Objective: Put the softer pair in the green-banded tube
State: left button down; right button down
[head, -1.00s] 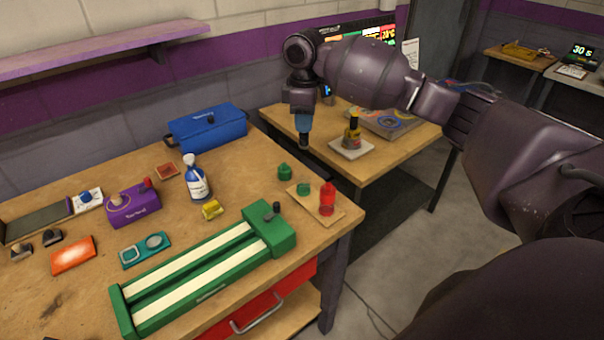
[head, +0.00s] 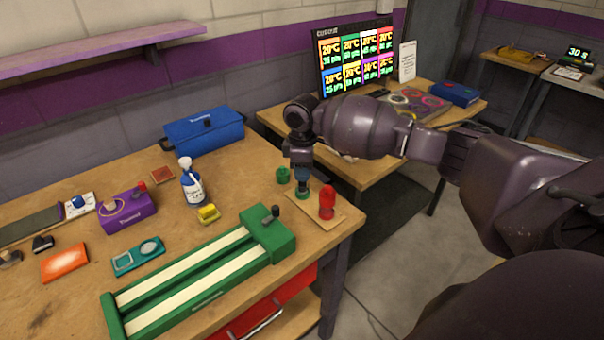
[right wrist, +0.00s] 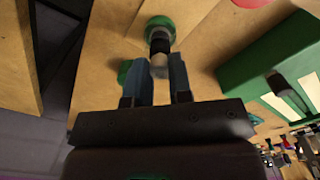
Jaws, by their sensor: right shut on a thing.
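My right gripper (head: 302,184) is low over a small tan mat (head: 338,217), directly above a short round green piece (head: 303,196). In the right wrist view its blue fingers (right wrist: 157,85) are shut on a small grey and black cylinder (right wrist: 159,46). That cylinder's far end is over the round green piece (right wrist: 156,26); I cannot tell whether they touch. A darker green piece (head: 283,175) stands just left of the mat. A red bottle-like piece (head: 327,203) stands on the mat's right part. I cannot tell which is the green-banded tube. My left gripper is not in view.
A green slot track (head: 205,275) with two pale strips lies in front. A yellow block (head: 208,214), spray bottle (head: 193,184), purple box (head: 127,212) and blue case (head: 202,132) stand left.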

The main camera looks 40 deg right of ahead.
jog(key=shift+f, duration=0.4)
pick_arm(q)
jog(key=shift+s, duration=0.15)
pick_arm(e)
jog(key=c, duration=1)
grip_release()
jog(key=shift+f, duration=0.1)
jog(key=shift+c, duration=0.2)
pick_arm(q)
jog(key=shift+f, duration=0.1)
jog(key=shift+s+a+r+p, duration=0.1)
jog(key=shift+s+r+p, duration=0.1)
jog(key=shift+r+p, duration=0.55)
pick_arm(e)
notch_tip(320, 180, up, 12)
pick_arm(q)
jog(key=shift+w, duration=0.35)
pick_arm(e)
jog(key=shift+s, duration=0.1)
